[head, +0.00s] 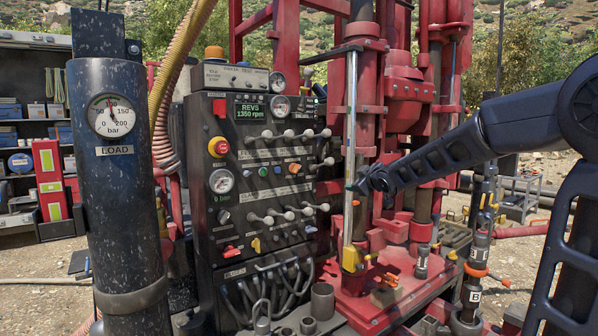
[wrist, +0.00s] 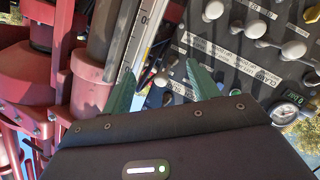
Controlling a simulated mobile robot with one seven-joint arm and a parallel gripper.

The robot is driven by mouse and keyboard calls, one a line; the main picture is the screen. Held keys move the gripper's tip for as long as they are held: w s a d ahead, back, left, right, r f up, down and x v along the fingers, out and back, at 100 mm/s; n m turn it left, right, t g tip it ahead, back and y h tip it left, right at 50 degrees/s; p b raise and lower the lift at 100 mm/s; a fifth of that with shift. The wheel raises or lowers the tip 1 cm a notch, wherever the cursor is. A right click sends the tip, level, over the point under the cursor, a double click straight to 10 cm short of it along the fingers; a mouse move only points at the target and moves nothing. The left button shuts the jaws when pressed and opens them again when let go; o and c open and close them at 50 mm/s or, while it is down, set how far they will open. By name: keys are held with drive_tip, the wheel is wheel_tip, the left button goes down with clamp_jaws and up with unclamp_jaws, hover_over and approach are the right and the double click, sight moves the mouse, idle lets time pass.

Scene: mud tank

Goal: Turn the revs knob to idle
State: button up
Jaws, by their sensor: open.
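The black control panel (head: 200,150) stands left of the red drill mast. Its green display (head: 250,109) reads REVS 1350 rpm. Below are small coloured knobs, including an orange one (head: 295,168) and a blue one (head: 249,172). Their labels are too small to read, so I cannot tell which is the revs knob. My gripper (head: 355,186) is right of the panel, by the mast, apart from the knobs. In the wrist view my gripper (wrist: 158,88) is open and empty, its two green fingers spread. The tilted panel (wrist: 235,80) shows beyond them with white lever knobs (wrist: 294,50).
A silver scale rail (head: 350,140) and red mast parts (head: 405,90) stand close by my gripper. Rows of white-knobbed levers (head: 288,134) stick out of the panel. A dark cylinder with a load gauge (head: 110,116) stands at the left. Hoses (head: 270,285) hang below the panel.

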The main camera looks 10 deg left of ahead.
sight(298, 170)
drive_tip(key=w+a+n+y, duration=0.2)
drive_tip(key=w+a, duration=0.1)
drive_tip(key=a, duration=0.4)
drive_tip(key=w+a+n+y, duration=0.1)
drive_tip(key=w+a+y, duration=0.1)
drive_tip(key=w+a, duration=0.2)
drive_tip(key=w+a+r+n+g+y, duration=0.1)
drive_tip(key=w+a+n+y, duration=0.1)
drive_tip(key=a, duration=0.8)
drive_tip(key=shift+w+a+r+n, duration=0.1)
drive_tip(key=shift+w+a+n, duration=0.25)
drive_tip(key=shift+w, duration=0.3)
drive_tip(key=shift+c, duration=0.4)
drive_tip(key=c, duration=0.9)
